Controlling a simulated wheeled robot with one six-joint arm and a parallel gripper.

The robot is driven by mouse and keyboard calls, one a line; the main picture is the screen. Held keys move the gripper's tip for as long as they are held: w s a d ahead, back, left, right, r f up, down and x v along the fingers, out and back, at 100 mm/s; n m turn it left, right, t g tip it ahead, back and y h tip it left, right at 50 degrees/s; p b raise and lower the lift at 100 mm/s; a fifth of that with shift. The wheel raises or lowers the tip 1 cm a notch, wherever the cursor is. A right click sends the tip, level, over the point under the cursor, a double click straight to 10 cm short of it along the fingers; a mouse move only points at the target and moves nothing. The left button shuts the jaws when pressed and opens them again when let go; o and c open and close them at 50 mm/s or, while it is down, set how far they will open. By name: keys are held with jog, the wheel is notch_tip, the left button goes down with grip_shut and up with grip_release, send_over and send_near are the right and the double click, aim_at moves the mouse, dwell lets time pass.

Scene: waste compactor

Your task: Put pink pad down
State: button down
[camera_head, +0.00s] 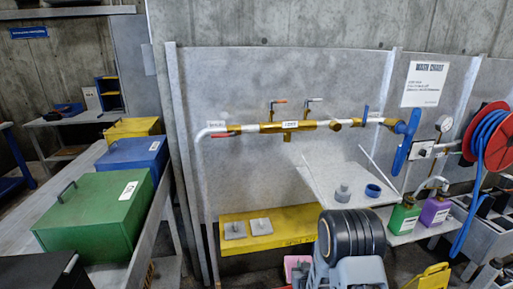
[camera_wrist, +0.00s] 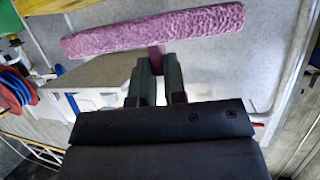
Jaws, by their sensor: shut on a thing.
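The pink pad (camera_wrist: 155,31) is a long, rough-textured pad with a short pink stem, seen across the top of the wrist view. My gripper (camera_wrist: 160,70) is shut on the stem, with one green-grey finger on each side. A bit of pink, apparently the same pad (camera_head: 297,266), shows low in the head view, left of my arm, which hides the rest. I cannot tell whether the pink pad touches anything.
A tilted grey tray (camera_head: 325,180) with a grey fitting and a blue ring (camera_head: 373,190) is above my arm. Green (camera_head: 403,218) and purple (camera_head: 434,212) bottles stand to the right. Green (camera_head: 95,210), blue and yellow bins line the left bench.

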jog(key=shift+r+p, duration=0.5)
jog(key=shift+r, duration=0.45)
jog(key=s+f, duration=0.2)
jog(key=s, duration=0.6)
jog(key=shift+f, duration=0.4)
jog(key=shift+a, duration=0.15)
